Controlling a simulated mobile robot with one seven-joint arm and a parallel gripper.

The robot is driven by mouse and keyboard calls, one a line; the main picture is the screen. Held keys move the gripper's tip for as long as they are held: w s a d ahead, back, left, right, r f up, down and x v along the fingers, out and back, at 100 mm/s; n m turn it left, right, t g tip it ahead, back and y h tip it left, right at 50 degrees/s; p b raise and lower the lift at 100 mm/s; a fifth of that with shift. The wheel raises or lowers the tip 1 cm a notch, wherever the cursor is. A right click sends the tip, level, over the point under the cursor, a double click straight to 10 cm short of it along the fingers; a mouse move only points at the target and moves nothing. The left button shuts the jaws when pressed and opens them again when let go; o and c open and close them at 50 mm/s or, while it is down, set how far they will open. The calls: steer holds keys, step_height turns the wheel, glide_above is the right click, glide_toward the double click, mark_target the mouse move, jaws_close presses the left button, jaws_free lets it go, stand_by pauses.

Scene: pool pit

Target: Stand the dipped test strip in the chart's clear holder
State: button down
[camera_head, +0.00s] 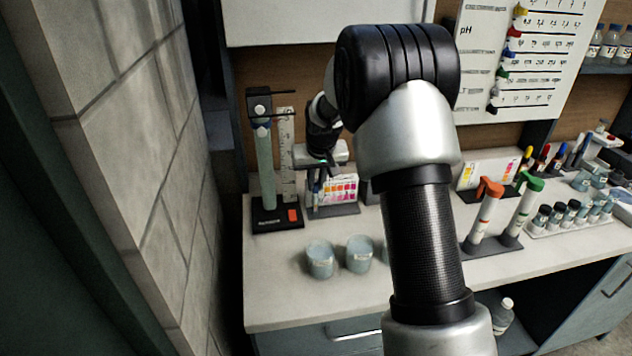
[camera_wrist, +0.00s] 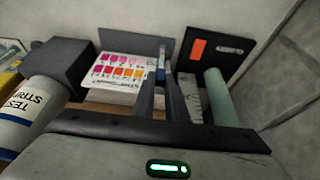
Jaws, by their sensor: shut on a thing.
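My gripper (camera_head: 317,183) is in front of the colour chart (camera_head: 340,190) at the back left of the counter. In the wrist view my gripper (camera_wrist: 161,92) points at the right edge of the chart (camera_wrist: 122,84), with its fingers close together. A narrow pale and blue upright piece, seemingly the test strip (camera_wrist: 161,64), shows between the fingertips. The clear holder cannot be told apart from it there. The strip's lower end is hidden, so I cannot tell whether it touches the holder.
A stand with a ruler (camera_head: 287,155) and a green tube (camera_head: 265,165) rises left of the chart. A white test-strip bottle (camera_wrist: 27,112) and a dark block (camera_wrist: 62,66) are at left in the wrist view. The counter's front left is clear.

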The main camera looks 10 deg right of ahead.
steer(key=shift+f, duration=0.35)
steer(key=c, duration=1.7)
jaws_free()
step_height(320, 180, up, 7)
steer(key=p, duration=0.3)
steer(key=shift+p, duration=0.35)
